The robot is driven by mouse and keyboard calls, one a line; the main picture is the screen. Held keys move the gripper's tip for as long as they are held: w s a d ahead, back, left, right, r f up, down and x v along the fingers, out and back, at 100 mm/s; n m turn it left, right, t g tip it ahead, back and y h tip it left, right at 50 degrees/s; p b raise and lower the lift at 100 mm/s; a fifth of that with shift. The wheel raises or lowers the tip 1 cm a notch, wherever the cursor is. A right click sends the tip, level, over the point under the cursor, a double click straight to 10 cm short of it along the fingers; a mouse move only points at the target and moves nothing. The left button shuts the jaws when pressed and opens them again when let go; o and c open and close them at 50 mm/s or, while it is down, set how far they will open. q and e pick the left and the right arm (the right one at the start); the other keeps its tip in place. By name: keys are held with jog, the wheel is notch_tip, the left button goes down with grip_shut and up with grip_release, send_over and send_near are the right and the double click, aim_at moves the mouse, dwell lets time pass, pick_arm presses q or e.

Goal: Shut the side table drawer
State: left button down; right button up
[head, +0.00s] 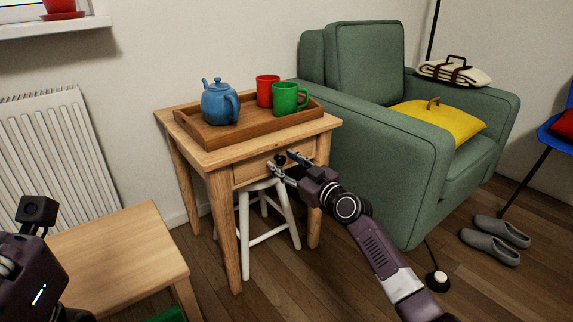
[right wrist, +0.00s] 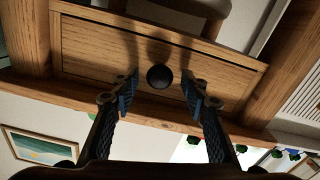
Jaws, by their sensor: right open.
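The wooden side table (head: 219,155) stands against the wall beside the armchair. Its drawer front (head: 246,172) looks about level with the table frame; I cannot tell whether a small gap is left. The drawer front (right wrist: 215,75) also shows in the right wrist view, with a round black knob (right wrist: 158,77) at its middle. My right gripper (head: 283,164) is open and empty in front of the drawer. In the right wrist view its fingers (right wrist: 163,100) are spread to either side of the knob, apart from it. Part of my left arm shows at the left edge; its fingers are out of view.
A wooden tray (head: 246,133) on the table holds a blue teapot (head: 219,104), a red mug (head: 267,90) and a green mug (head: 290,98). A white stool (head: 268,236) stands underneath. The green armchair (head: 400,165) is close on the right; a low wooden table (head: 120,250) is at left.

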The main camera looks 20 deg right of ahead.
jog(key=v, duration=1.2)
dwell(0.3)
